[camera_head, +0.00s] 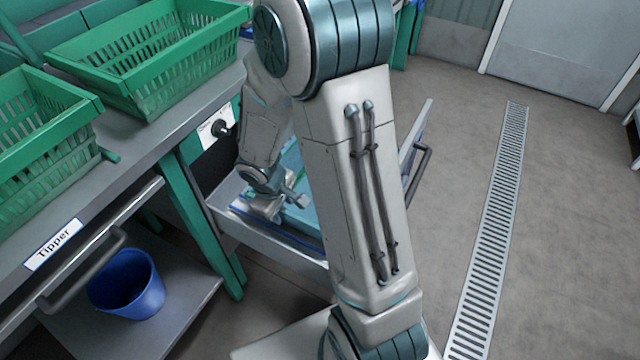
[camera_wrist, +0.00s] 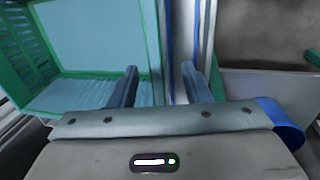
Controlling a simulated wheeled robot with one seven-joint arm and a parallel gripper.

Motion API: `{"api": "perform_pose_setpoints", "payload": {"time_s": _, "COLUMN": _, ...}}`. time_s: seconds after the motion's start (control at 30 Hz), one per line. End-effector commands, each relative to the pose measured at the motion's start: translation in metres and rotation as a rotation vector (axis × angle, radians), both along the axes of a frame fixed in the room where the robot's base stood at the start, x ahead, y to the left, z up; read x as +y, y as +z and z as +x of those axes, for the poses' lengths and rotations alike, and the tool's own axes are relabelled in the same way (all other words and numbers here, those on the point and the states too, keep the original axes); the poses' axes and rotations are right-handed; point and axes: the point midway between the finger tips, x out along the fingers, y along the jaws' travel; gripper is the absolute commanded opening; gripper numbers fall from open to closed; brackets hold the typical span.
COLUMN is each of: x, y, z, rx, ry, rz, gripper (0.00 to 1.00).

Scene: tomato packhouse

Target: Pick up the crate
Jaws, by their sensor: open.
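A green crate (camera_wrist: 86,77) with slatted sides and a pale blue inside fills the left of the wrist view. In the head view, part of a teal surface (camera_head: 292,165) shows behind my arm in an open drawer (camera_head: 268,238). My gripper (camera_wrist: 160,68) is open, with its two fingers apart at the crate's right side. The crate's right green rim lies between the fingers in the picture. I cannot tell whether either finger touches it. My arm hides much of the drawer in the head view.
Two green slatted crates, one at the back (camera_head: 150,55) and one at the left (camera_head: 45,145), stand on the grey bench labelled "Tipper" (camera_head: 52,244). A blue bucket (camera_head: 127,283) is on the lower shelf. Floor around the drain grate (camera_head: 492,220) is clear.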

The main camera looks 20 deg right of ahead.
Motion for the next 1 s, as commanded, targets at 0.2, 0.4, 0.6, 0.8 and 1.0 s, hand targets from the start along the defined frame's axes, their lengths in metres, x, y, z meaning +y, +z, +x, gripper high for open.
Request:
{"api": "perform_pose_setpoints", "payload": {"time_s": 0.2, "x": -0.007, "y": -0.023, "z": 0.001, "rx": 0.004, "ry": -0.001, "rz": 0.000, "gripper": 0.43}}
{"api": "perform_pose_setpoints", "payload": {"time_s": 0.4, "x": -0.013, "y": -0.049, "z": 0.004, "rx": 0.001, "ry": 0.000, "rz": 0.000, "gripper": 0.43}}
{"api": "perform_pose_setpoints", "payload": {"time_s": 0.6, "x": -0.015, "y": -0.053, "z": 0.005, "rx": 0.000, "ry": 0.000, "rz": 0.000, "gripper": 0.43}}
{"api": "perform_pose_setpoints", "payload": {"time_s": 0.8, "x": -0.015, "y": -0.052, "z": 0.005, "rx": 0.000, "ry": 0.000, "rz": 0.000, "gripper": 0.21}}
{"api": "perform_pose_setpoints", "payload": {"time_s": 1.0, "x": -0.015, "y": -0.052, "z": 0.005, "rx": -0.001, "ry": 0.000, "rz": 0.000, "gripper": 0.00}}
